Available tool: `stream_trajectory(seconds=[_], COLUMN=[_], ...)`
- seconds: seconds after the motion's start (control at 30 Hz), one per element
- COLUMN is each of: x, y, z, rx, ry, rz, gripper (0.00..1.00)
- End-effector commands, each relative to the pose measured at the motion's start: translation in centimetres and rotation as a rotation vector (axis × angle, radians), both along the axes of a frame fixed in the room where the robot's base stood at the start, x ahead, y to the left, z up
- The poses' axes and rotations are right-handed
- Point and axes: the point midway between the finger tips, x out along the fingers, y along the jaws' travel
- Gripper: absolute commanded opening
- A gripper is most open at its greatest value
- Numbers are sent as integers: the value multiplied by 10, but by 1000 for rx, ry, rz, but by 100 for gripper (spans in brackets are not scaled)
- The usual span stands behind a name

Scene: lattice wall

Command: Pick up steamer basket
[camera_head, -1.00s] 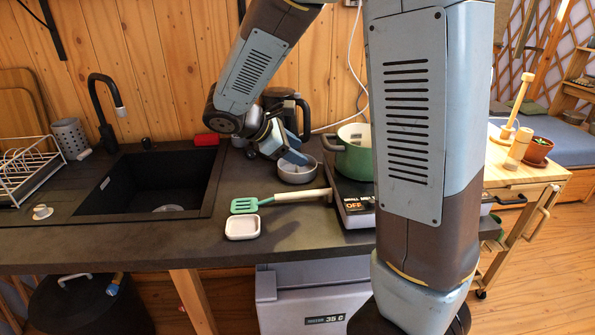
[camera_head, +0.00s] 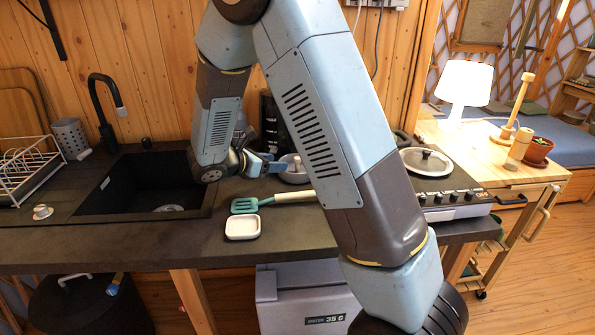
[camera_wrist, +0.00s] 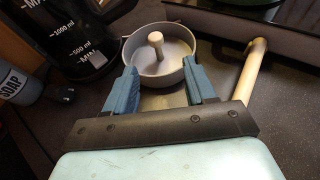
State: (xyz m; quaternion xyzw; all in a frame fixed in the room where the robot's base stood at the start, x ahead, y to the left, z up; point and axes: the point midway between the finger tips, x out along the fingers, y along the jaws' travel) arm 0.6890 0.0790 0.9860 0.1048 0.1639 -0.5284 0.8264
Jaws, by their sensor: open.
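The steamer basket is a round, shallow grey pan with a post standing in its middle. It sits upright on the dark counter and shows in the wrist view (camera_wrist: 160,72) and, partly hidden by my arm, in the head view (camera_head: 294,177). My gripper (camera_wrist: 160,76) is open, its two blue fingers apart at the left and right of the basket's near side. I cannot tell whether they touch the rim. In the head view my gripper (camera_head: 276,164) is low over the counter, just left of the basket.
A kettle with volume marks (camera_wrist: 75,38) stands left of the basket, near a soap bottle (camera_wrist: 16,82). A green spatula (camera_head: 246,205) with a pale handle and a white dish (camera_head: 242,228) lie in front. The stove (camera_head: 455,205) is at right, the sink (camera_head: 135,190) at left.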

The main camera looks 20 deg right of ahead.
Motion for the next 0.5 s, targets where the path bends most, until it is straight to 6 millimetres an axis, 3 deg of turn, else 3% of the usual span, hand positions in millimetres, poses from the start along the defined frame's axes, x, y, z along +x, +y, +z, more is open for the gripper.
stream_trajectory(seconds=[0.2,0.5], x=[11,18], y=[-24,-36], z=[-11,-16], rx=[1,1], ry=[0,0], rz=[-2,-2], gripper=[55,55])
